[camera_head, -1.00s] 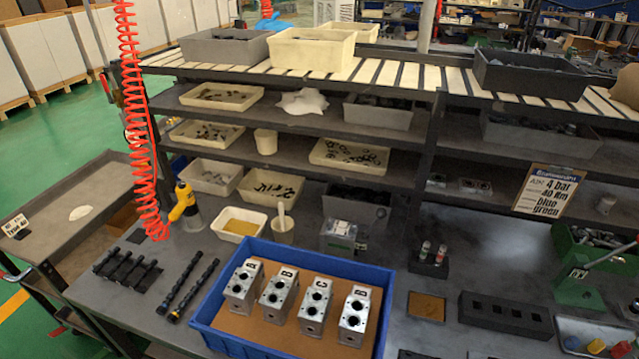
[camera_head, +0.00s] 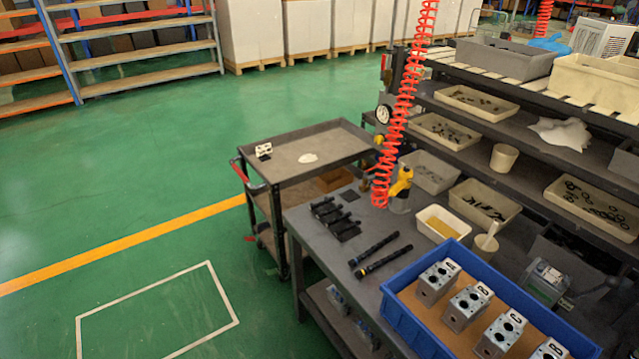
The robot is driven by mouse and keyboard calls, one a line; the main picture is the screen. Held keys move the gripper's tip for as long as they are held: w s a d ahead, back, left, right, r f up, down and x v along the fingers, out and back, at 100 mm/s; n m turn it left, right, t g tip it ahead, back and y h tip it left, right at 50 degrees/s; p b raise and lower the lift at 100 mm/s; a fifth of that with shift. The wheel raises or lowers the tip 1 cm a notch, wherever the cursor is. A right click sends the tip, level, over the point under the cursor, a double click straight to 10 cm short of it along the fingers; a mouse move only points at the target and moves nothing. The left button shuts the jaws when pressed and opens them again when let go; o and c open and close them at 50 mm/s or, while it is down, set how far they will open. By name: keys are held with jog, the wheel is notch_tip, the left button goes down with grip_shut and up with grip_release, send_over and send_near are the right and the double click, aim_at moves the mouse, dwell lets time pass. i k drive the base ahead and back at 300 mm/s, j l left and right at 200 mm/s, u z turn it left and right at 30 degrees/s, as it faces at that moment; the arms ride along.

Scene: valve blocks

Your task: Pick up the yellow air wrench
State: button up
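The red coiled air hose (camera_head: 405,100) hangs from above and comes down just left of the wrench. Whether hose and wrench are joined is too small to tell. My gripper and arm do not show in this view.
A blue crate (camera_head: 408,325) with several lettered valve blocks fills the bench front. Two dark rods (camera_head: 375,254) and several black parts (camera_head: 335,217) lie left of it. A grey cart (camera_head: 330,147) adjoins the bench. Green floor (camera_head: 150,190) at left is open.

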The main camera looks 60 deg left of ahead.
aim_at(397, 197)
jog(key=u, duration=1.6)
jog(key=i+j+z, duration=0.1)
jog(key=i+j, duration=0.2)
jog(key=i+j+z, duration=0.15)
jog(key=i+j, duration=0.15)
jog(key=i+j+z, duration=0.1)
jog(key=i+j, duration=0.15)
jog(key=i+j+z, duration=0.1)
jog(key=i+j, duration=0.15)
jog(key=j, duration=0.2)
jog(key=i+j+z, duration=0.15)
jog(key=j, duration=0.25)
jog(key=i+j+z, duration=0.1)
jog(key=i+j, duration=0.2)
jog(key=i+j+z, duration=0.15)
jog(key=j, duration=0.35)
jog(key=i+j+z, duration=0.1)
jog(key=i+j, duration=0.15)
jog(key=j, duration=0.2)
